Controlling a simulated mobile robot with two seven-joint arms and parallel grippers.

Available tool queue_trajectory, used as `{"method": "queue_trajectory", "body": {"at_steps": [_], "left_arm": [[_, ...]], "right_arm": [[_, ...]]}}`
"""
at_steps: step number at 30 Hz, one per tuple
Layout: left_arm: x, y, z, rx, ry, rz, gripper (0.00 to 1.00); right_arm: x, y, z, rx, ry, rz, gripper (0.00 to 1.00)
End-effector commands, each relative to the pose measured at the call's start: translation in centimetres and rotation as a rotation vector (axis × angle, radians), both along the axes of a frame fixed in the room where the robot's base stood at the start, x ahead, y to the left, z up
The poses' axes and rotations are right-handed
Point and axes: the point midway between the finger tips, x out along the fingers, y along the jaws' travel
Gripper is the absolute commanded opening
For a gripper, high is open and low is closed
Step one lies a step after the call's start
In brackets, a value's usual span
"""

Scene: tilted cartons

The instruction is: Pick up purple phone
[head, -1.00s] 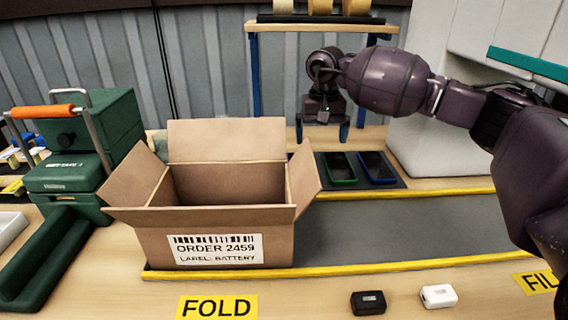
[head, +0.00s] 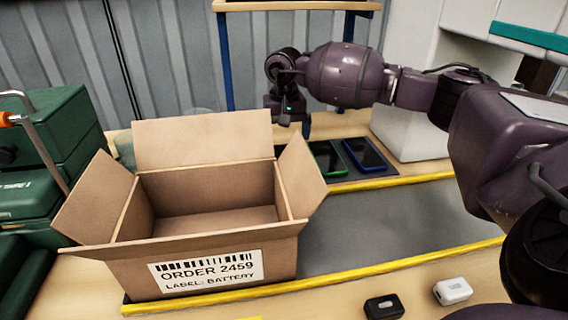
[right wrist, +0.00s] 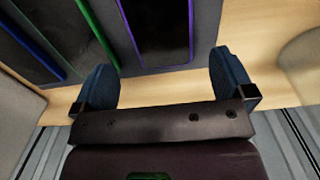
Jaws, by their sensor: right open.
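The purple phone (right wrist: 158,30) is dark-faced with a purple edge and lies flat on the dark mat in the right wrist view, partly cut off by the top edge. In the head view it is hidden behind the carton flap and my gripper. My right gripper (right wrist: 165,88) is open and empty, its two blue fingers spread on either side of the phone's near end. No contact with the phone shows. In the head view my right gripper (head: 288,123) hangs behind the carton, left of the other phones. My left gripper is not in view.
A green phone (head: 327,158) and a blue phone (head: 364,154) lie to the right on the same mat. An open carton (head: 215,235) stands in front on the grey strip. Black (head: 384,307) and white (head: 453,291) small cases lie at the front. The strip right of the carton is clear.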

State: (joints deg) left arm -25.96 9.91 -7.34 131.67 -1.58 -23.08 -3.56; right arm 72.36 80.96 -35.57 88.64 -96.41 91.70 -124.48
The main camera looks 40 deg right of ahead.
Motion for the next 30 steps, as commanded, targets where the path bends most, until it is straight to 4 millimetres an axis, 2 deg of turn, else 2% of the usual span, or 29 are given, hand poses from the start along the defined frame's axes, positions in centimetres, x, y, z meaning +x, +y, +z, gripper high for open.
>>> {"method": "queue_trajectory", "body": {"at_steps": [5,13,21,23,30], "left_arm": [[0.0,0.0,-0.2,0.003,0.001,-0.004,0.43],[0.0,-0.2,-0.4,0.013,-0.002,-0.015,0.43],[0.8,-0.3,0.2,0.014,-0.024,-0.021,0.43],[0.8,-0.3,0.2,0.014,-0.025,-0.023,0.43],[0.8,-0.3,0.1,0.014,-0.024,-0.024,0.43]], "right_arm": [[-0.1,0.2,-1.2,-0.001,0.002,0.000,1.00],[-0.3,0.5,-4.9,0.000,0.004,0.000,1.00],[-0.3,0.5,-5.0,0.000,-0.004,0.000,1.00],[-0.3,0.5,-5.0,-0.001,-0.003,0.000,0.92],[-0.3,0.5,-5.0,0.000,-0.002,0.000,0.56]]}}
